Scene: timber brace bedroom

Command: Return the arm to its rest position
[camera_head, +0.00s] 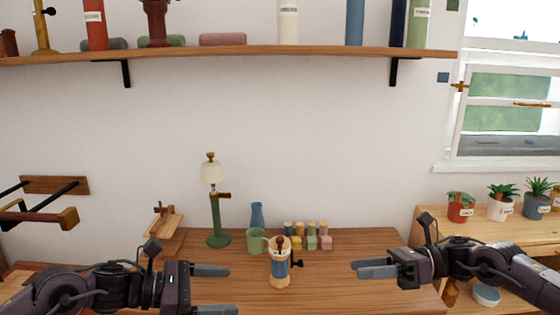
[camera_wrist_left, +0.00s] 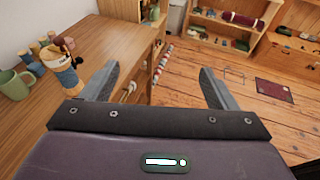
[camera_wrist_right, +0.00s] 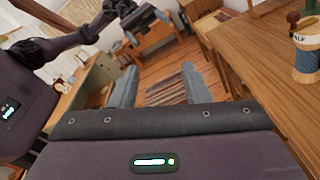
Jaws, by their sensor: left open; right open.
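My left gripper (camera_head: 212,290) is open and empty at the left front of the wooden desk (camera_head: 350,246). Its two fingers stand apart in the left wrist view (camera_wrist_left: 158,88), with the desk and the floor beyond them. My right gripper (camera_head: 374,268) is over the right part of the desk, with both arms pointing inward. In the right wrist view its fingers (camera_wrist_right: 157,88) are apart with nothing between them.
A shelf (camera_head: 250,52) hangs above. Potted plants (camera_head: 461,208) stand right.

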